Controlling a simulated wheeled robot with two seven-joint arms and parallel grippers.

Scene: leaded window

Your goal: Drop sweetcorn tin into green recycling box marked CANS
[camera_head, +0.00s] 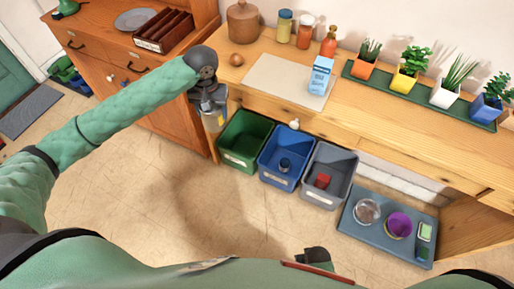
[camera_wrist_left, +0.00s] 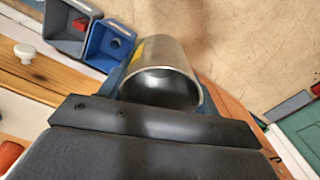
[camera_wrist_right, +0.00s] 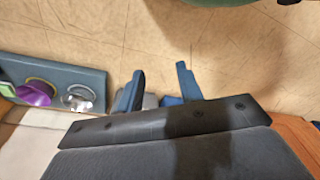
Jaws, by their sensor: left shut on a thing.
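The sweetcorn tin, a bare-metal can with a bit of yellow label, fills the middle of the left wrist view (camera_wrist_left: 160,75); its open end faces that camera. My left gripper (camera_head: 210,108) is shut on it. In the head view the tin (camera_head: 214,122) hangs at the left end of the counter, just left of the green box as pictured. The green box (camera_head: 236,154) stands on the floor and looks empty; its pale label is too small to read.
A blue box (camera_head: 270,172) with a dark can and a grey box (camera_head: 321,193) with a red item stand right of the green one. The wooden counter (camera_head: 300,116) overhangs behind them. A blue-grey tray (camera_head: 356,232) lies farther right. Floor in front is clear.

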